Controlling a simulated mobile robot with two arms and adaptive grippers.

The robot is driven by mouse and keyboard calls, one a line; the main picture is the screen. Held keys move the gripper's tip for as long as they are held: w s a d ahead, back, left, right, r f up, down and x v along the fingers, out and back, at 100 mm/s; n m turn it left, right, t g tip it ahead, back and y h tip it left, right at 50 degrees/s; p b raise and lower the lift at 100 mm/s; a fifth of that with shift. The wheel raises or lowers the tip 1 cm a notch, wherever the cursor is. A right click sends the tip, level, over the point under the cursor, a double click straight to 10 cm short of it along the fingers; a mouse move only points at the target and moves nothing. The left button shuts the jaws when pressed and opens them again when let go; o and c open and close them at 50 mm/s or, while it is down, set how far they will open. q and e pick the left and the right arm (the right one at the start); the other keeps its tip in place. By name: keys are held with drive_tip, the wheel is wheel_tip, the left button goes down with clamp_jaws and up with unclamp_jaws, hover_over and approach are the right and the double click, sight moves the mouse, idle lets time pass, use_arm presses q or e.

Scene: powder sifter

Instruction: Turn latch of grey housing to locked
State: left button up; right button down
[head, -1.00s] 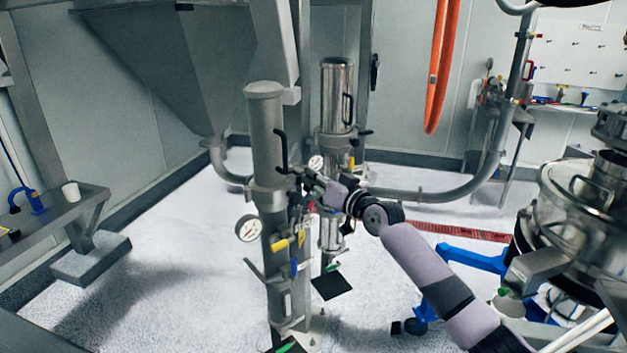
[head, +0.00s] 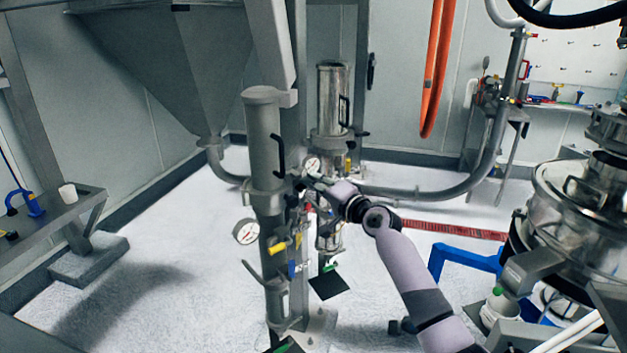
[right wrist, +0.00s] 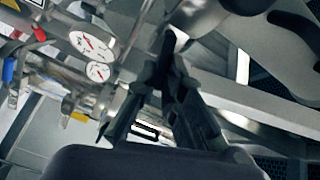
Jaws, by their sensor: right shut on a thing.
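The grey housing (head: 262,135) is a tall upright cylinder left of centre in the head view, with a black handle on its side. My right gripper (head: 306,182) is at the right side of the housing, near its mid-height collar. In the right wrist view its dark fingers (right wrist: 171,60) come together on a small dark piece, which I take to be the latch. The fingers and wrist hide most of the latch, so I cannot tell its angle. My left gripper is not in view.
A shiny steel housing (head: 333,100) stands just behind. A round gauge (head: 246,231) and a yellow-handled valve (head: 278,248) sit below on the grey housing. A steel vessel (head: 575,205) stands at the right. The floor at left is mostly clear.

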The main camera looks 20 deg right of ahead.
drive_tip(key=shift+f+m+p, duration=0.2)
drive_tip(key=shift+m+p, duration=0.35)
drive_tip(key=shift+m, duration=1.15)
drive_tip(key=shift+d+f, duration=0.1)
drive_tip(key=c, duration=1.7)
unclamp_jaws()
drive_tip(key=shift+s, duration=0.1)
drive_tip(key=v, duration=1.1)
drive_tip(key=shift+s+d, duration=0.2)
drive_tip(key=shift+s, duration=0.15)
